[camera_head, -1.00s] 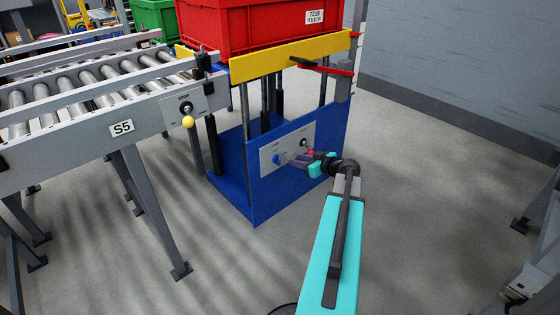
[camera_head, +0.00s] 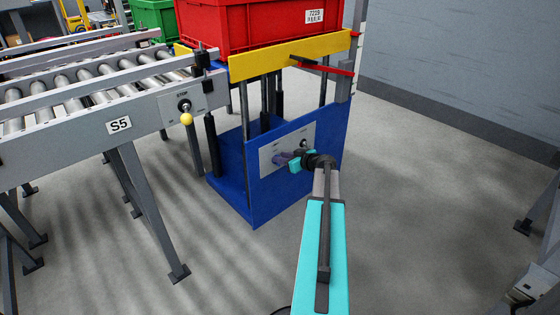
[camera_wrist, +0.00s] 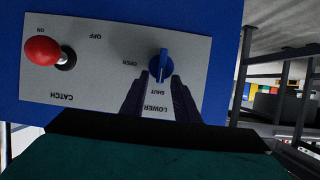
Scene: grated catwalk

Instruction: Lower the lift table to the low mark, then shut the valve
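The lift table has a yellow-edged top (camera_head: 290,56) on a blue base (camera_head: 265,205), with dark posts between them. A red arm (camera_head: 335,71) shows at its right end; I cannot make out a low mark. The valve is a blue knob (camera_wrist: 160,66) on the grey panel (camera_wrist: 100,80), its long side in line with SHUT; OPEN is printed to its left. My gripper (camera_wrist: 160,80) is open, one finger on each side of the knob's lower end, with small gaps. It also shows at the panel in the head view (camera_head: 285,160), hiding the knob there.
A red CATCH knob (camera_wrist: 43,51) is on the same panel. A red crate (camera_head: 262,25) stands on the table top. The roller conveyor (camera_head: 90,90) with a yellow-knobbed STOP lever (camera_head: 187,118) adjoins it on the left.

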